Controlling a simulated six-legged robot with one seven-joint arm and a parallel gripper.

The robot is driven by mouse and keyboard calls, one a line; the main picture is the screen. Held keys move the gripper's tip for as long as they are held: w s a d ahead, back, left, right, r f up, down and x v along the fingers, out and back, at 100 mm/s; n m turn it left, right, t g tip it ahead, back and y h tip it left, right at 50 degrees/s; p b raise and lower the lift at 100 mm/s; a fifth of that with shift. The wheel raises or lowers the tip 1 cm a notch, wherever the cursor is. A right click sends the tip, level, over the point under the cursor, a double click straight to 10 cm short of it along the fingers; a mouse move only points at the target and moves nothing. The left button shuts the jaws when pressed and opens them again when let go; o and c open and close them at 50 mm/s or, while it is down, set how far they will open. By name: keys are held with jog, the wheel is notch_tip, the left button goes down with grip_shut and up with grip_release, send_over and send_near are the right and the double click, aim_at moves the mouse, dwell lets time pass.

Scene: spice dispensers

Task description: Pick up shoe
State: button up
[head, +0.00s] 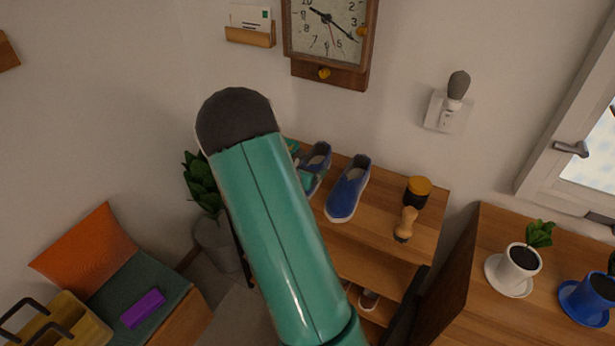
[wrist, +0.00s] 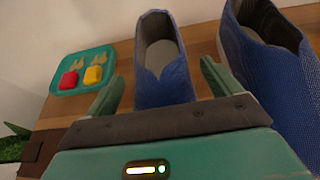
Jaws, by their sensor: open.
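Two blue slip-on shoes stand side by side on top of a wooden shelf unit. In the wrist view the left shoe (wrist: 163,75) lies ahead of my gripper (wrist: 158,85), between its two green fingers. The fingers are apart and nothing is held. The right shoe (wrist: 268,60) stands just right of the right finger. In the head view the left shoe (head: 319,160) is partly hidden by my green arm, and the right shoe (head: 348,190) is in full view. My gripper is mostly hidden there; a small green part shows by the left shoe.
A teal tray (wrist: 60,73) with red and yellow pieces lies left of the shoes. On the wooden shelf (head: 375,235) a dark jar with a yellow lid (head: 417,190) and a wooden-handled brush (head: 405,225) stand to the right. A potted plant (head: 215,245) is at left.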

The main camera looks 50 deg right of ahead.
jog(key=shift+c, duration=0.3)
jog(key=c, duration=1.1)
jog(key=shift+c, duration=0.3)
jog(key=shift+r, duration=0.15)
